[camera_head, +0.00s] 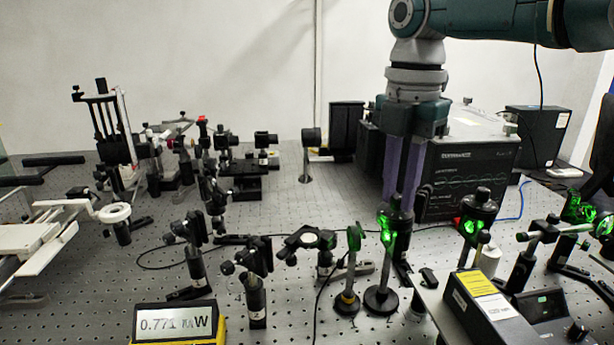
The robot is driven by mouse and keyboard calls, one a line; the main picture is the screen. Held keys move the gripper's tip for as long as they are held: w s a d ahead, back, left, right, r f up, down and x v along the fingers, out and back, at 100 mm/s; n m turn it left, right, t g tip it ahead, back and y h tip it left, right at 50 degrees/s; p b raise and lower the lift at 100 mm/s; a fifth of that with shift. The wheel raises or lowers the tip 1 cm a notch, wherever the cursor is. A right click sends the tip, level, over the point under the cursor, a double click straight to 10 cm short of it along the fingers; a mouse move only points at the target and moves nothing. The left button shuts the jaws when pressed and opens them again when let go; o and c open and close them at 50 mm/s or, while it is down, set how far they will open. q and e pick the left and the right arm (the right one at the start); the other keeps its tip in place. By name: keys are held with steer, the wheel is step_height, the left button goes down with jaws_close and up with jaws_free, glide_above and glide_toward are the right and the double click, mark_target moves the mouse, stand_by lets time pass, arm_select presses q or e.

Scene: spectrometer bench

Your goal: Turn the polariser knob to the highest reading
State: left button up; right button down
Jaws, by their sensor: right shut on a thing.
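My right gripper (399,200) reaches straight down from the top right. Its two long purple fingers are shut on the dark knob (396,213) on top of a post-mounted optic, which glows green. The optic stands on a round black base (381,301). The fingertips partly cover the knob, so its angle cannot be told. The yellow power meter (224,331) at the bottom left has a lit display (174,324) that reads about 0.77 mW; its last digit is unclear. My left gripper is not in view.
Another green-lit optic (356,240) on a post stands close left of the held one, and one more (478,220) stands to the right. A large black instrument box (470,175) stands behind the gripper. A black laser box (490,308) lies at front right. Bare perforated bench (330,212) shows behind.

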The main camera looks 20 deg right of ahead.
mark_target(398, 197)
steer(key=m+p, duration=0.1)
steer(key=m, duration=0.2)
steer(key=shift+m, duration=1.4)
steer(key=c, duration=0.8)
jaws_free()
steer(key=shift+o, duration=0.2)
step_height(398, 197, up, 10)
